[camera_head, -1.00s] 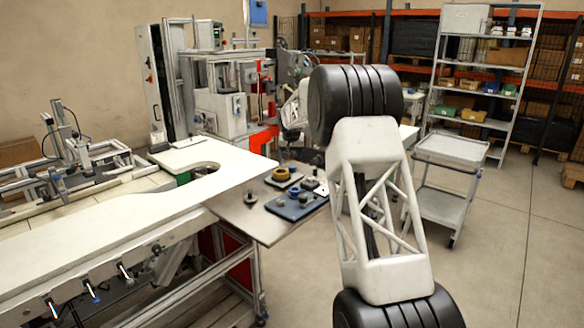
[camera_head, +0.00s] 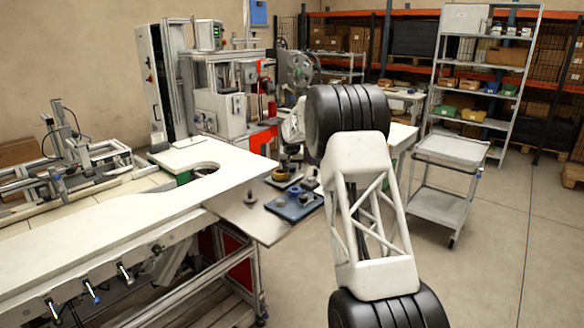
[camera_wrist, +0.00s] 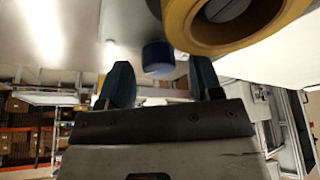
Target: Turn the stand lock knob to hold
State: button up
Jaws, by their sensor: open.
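In the wrist view my gripper (camera_wrist: 160,76) is open, with its two dark blue-green fingers apart. A short blue cylinder (camera_wrist: 158,57) shows between and beyond the fingertips; I cannot tell whether it is the stand lock knob, or whether they touch it. No knob marking is readable.
A blue tray (camera_head: 296,208) with small round parts lies in front of the reel. A small dark round part (camera_head: 250,196) stands left of it. The white worktop (camera_head: 120,215) borders the side table. A grey cart (camera_head: 442,180) stands to the right.

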jog(key=shift+w+f, duration=0.15)
jog(key=shift+f, duration=0.15)
jog(key=c, duration=0.9)
jog(key=shift+r+m+h, duration=0.1)
jog(key=shift+m+h, duration=0.2)
jog(key=shift+m, duration=0.2)
jog(key=m, duration=0.2)
jog(key=m+h, duration=0.1)
jog(key=m, duration=0.1)
jog(key=shift+m+g+h, duration=0.3)
jog(key=shift+g, duration=0.1)
jog(key=m+g+h, duration=0.1)
jog(key=m, duration=0.3)
jog(key=shift+m, duration=0.4)
